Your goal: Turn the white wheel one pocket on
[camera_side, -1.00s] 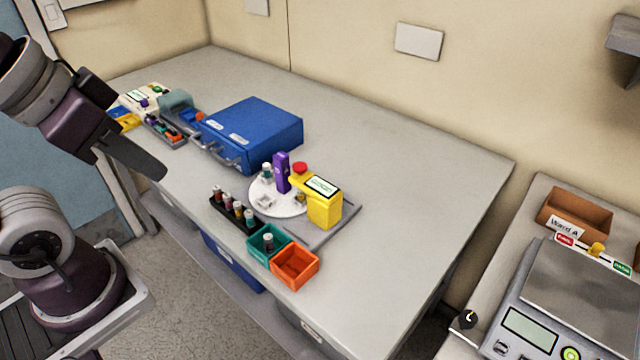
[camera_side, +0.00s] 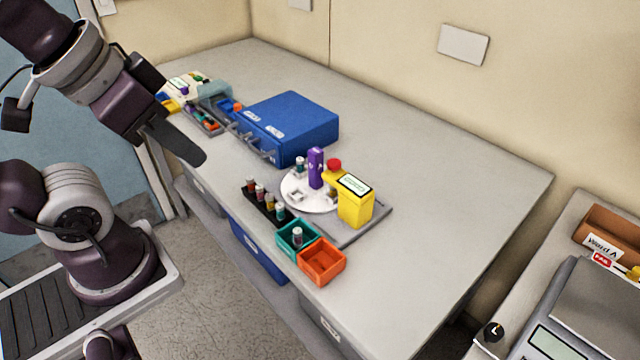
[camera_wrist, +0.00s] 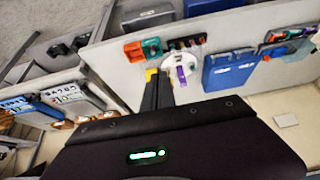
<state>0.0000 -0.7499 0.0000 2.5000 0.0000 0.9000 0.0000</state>
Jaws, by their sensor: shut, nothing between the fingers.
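The white wheel (camera_side: 297,198) lies flat on a grey base plate on the bench, with pockets around its edge. The wheel (camera_wrist: 180,63) also shows in the wrist view, beyond my gripper's dark fingers.
A black rack of vials (camera_side: 266,205) stands in front of the wheel. A teal bin (camera_side: 290,244) with a vial and an orange bin (camera_side: 322,262) are near the bench edge. A blue case (camera_side: 290,125) is behind left. The bench's right part is clear.

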